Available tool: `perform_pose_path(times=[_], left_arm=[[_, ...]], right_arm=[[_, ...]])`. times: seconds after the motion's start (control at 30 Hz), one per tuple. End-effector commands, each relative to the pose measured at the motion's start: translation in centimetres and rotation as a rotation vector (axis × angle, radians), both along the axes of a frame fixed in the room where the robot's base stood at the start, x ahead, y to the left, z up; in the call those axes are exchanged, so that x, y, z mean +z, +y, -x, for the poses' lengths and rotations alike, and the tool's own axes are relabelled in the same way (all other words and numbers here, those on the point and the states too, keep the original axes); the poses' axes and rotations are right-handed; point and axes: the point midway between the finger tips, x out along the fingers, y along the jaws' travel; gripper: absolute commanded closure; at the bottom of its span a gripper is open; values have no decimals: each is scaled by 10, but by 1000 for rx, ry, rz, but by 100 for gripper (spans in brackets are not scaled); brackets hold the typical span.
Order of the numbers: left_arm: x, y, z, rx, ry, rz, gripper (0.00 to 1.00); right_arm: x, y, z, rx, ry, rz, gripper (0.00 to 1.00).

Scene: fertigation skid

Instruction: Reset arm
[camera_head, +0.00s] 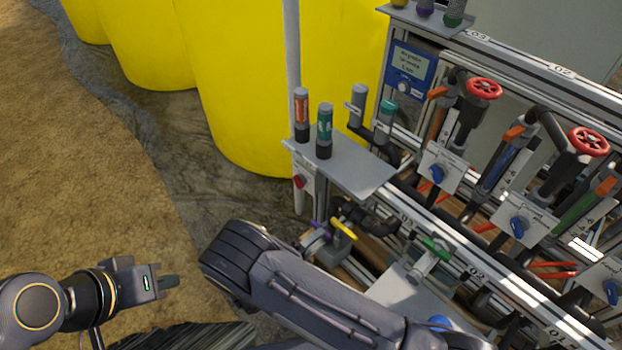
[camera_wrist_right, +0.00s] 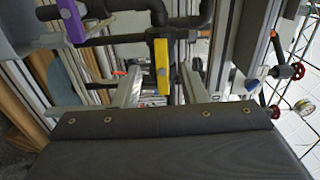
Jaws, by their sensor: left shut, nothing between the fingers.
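My left gripper (camera_head: 168,282) is at the lower left of the head view, shut and empty, over bare brown ground. In the right wrist view my right gripper (camera_wrist_right: 161,88) shows two pale fingers standing apart. A yellow valve handle (camera_wrist_right: 161,66) appears between the fingertips in that picture; I cannot tell whether it is touched. The yellow handle also shows in the head view (camera_head: 343,229), just beyond my right arm. A purple handle (camera_wrist_right: 71,20) is to its upper left in the wrist view.
The skid frame (camera_head: 450,240) with pipes, red handwheels (camera_head: 484,88) and blue knobs fills the right side. A grey shelf (camera_head: 360,178) carries orange-labelled (camera_head: 301,112) and teal-labelled (camera_head: 324,130) cylinders. Yellow tanks (camera_head: 240,80) stand behind. Open ground (camera_head: 90,170) lies to the left.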

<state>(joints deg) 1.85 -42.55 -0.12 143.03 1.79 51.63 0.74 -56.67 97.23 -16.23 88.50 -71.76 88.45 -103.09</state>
Motion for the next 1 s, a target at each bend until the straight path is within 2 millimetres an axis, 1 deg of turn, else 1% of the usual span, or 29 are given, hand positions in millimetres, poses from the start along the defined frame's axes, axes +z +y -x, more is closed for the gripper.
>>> perform_pose_path(times=[0.2, 0.27, 0.37, 0.53, 0.7, 0.87, 1.0], left_arm=[[0, 0, 0, 0, 0, 0, 100], [0, 0, 0, 0, 0, 0, 100], [0, 0, 0, 0, 0, 0, 100], [0, 0, 0, 0, 0, 0, 100], [0, 0, 0, 0, 0, 0, 100], [0, 0, 0, 0, 0, 0, 100], [0, 0, 0, 0, 0, 0, 100]], right_arm=[[3, -2, -1, -17, -8, -21, 62], [10, -8, -1, -55, -22, -66, 62], [29, -25, -1, -179, -77, -211, 62], [68, -65, 11, -500, -249, -544, 62], [106, -104, 36, -886, -491, -864, 62], [137, -129, 65, -1241, -746, -1096, 62], [165, -145, 92, -1574, -1003, -1261, 62]])
